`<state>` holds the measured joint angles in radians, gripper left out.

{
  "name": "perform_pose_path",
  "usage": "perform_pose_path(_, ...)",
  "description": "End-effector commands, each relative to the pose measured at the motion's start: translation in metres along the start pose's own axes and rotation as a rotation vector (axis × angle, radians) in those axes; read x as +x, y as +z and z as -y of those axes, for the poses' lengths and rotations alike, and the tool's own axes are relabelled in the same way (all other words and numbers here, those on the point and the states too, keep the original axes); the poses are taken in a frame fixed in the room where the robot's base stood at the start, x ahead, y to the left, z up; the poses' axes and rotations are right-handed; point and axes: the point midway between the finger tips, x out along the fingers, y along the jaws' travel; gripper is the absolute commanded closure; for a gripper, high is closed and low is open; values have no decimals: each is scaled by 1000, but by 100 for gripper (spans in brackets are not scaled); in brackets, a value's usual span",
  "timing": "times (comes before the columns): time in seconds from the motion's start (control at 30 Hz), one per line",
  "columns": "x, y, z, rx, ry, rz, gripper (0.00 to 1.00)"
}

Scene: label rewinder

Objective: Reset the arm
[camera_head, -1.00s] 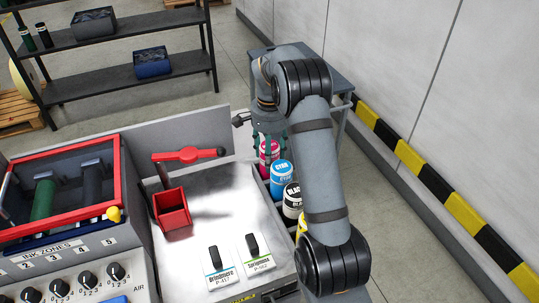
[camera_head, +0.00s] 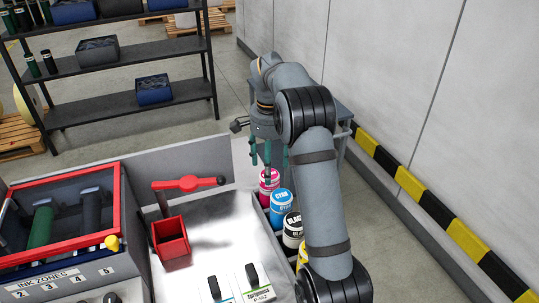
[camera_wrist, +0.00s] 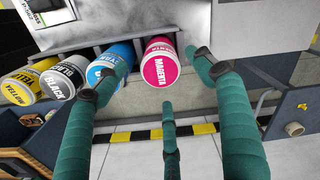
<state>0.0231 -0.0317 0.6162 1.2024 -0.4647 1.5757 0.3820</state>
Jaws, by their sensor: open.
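My gripper (camera_head: 268,158) is open and empty, its green fingers pointing down just above the magenta can (camera_head: 269,182) at the back end of the can row. In the wrist view my gripper (camera_wrist: 155,80) has its fingers spread, with the magenta can (camera_wrist: 161,66) in view between their tips; I cannot tell the exact gap. My arm reaches back from the right front and bends down at the wrist.
Cyan (camera_head: 281,203), black (camera_head: 292,228) and yellow (camera_head: 302,252) cans stand in a row beside the metal worktop (camera_head: 215,215). A red box (camera_head: 171,240) with a red lever (camera_head: 188,183) stands left. A wall (camera_head: 420,90) rises at right.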

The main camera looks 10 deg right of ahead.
Motion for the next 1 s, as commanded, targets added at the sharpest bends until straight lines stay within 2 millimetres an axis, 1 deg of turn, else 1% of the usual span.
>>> perform_pose_path(0.03, -11, -1, 1, -1, -3, -4, 31)
perform_pose_path(0.1, -23, -1, 1, 0, -3, -3, 31)
perform_pose_path(0.2, -34, -1, 0, -1, -1, -3, 31)
perform_pose_path(0.3, -41, -1, 0, 0, 0, -1, 31)
perform_pose_path(0.4, -44, 0, 0, -1, 1, -1, 31)
perform_pose_path(0.77, -41, 0, 0, -1, 2, 0, 31)
perform_pose_path(0.87, -34, 0, -1, -1, 3, 2, 31)
perform_pose_path(1.0, -14, 1, -1, -1, 5, 3, 31)
